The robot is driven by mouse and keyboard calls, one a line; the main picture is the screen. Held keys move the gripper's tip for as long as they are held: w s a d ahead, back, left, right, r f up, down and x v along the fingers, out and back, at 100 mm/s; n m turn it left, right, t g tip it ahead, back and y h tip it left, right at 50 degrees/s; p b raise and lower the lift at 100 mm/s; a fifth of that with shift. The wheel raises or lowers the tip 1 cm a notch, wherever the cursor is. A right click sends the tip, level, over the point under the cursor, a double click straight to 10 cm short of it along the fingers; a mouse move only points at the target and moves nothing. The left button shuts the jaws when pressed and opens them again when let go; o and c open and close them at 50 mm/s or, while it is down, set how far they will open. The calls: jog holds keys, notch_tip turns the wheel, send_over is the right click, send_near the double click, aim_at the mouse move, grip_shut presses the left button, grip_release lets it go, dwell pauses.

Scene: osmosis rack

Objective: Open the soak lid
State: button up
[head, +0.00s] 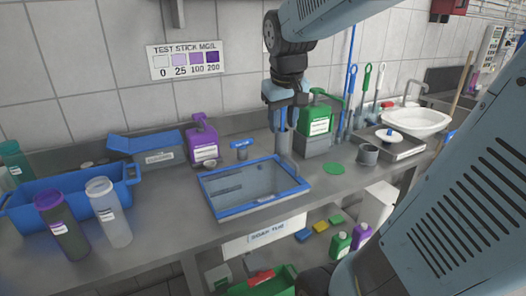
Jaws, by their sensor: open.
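The soak tub (232,211) is set in the steel bench and has a bright blue rectangular rim. A sign reading roughly "SOAK TUB" (264,236) is on the bench front below it. Its inside looks pale grey. I cannot tell whether a clear lid covers it or whether the blue frame belongs to the lid. My gripper (285,103) points down above the tub's back right corner, open, apart from the blue rim. A grey upright post (284,145) stands just below it; whether the fingers touch it is unclear.
A purple jug (203,142) and a green jug (317,119) stand behind the tub. A blue bin (105,183) and two bottles (109,212) are at left.

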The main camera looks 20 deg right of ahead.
aim_at(292, 160)
jog(key=w+d+f+g+h, duration=0.1)
jog(key=w+d+f+g, duration=0.2)
jog(key=w, duration=0.4)
jog(key=w+d+f, duration=0.4)
jog(key=w+d, duration=0.1)
jog(key=w, duration=0.1)
jog(key=shift+n, duration=0.3)
jog(key=d+f, duration=0.1)
jog(key=f, duration=0.3)
jog(key=d+f, duration=0.1)
jog(key=f, duration=0.8)
jog(key=shift+w+d, duration=0.25)
jog(key=shift+d, duration=0.15)
grip_shut()
